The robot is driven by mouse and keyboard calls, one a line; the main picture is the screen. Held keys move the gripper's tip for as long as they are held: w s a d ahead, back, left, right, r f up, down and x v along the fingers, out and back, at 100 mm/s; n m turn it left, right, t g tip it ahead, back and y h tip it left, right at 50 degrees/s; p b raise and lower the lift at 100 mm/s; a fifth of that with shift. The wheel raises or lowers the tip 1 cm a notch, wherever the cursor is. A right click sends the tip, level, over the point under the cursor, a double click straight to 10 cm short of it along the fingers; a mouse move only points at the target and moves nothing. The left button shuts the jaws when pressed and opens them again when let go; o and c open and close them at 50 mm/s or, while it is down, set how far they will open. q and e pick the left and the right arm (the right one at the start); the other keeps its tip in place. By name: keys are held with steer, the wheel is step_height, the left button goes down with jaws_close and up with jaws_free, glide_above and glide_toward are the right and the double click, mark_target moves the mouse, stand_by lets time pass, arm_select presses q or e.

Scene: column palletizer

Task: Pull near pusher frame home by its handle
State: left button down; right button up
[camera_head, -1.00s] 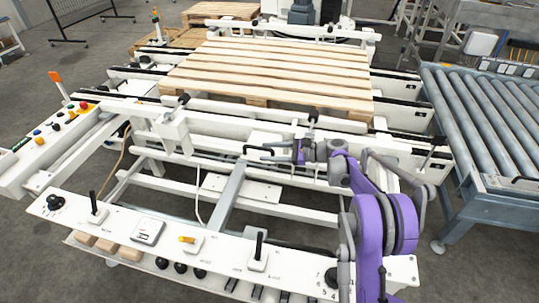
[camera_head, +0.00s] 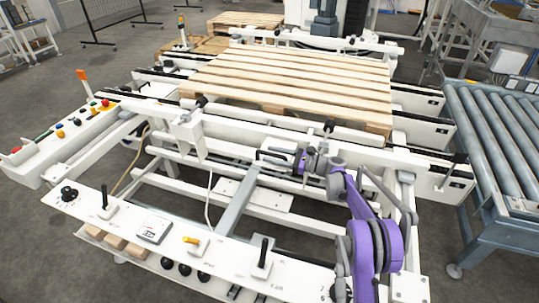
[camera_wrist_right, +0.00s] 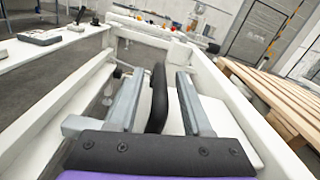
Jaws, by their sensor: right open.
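The near pusher frame (camera_head: 232,128) is a long white beam structure in front of the pallet in the head view. Its handle is a black bar, clearest in the right wrist view (camera_wrist_right: 158,105). My right gripper (camera_head: 275,157) is at the frame's near side, its fingers pointing left. In the right wrist view the two grey fingers (camera_wrist_right: 158,78) stand apart on either side of the black handle, with gaps visible. The gripper is open around the handle, not clamped on it. In the head view the handle and fingers are small and hard to separate. My left gripper is not in view.
A wooden pallet (camera_head: 290,80) lies behind the frame. A white control panel with levers (camera_head: 155,232) runs along the front. A button box (camera_head: 70,130) stands left, a roller conveyor (camera_head: 495,130) right. Open space with low crossbars lies between frame and panel.

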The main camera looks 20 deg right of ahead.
steer(key=shift+w+a, duration=0.45)
steer(key=shift+a, duration=0.15)
jaws_close()
steer(key=shift+d, duration=0.1)
stand_by(1.0)
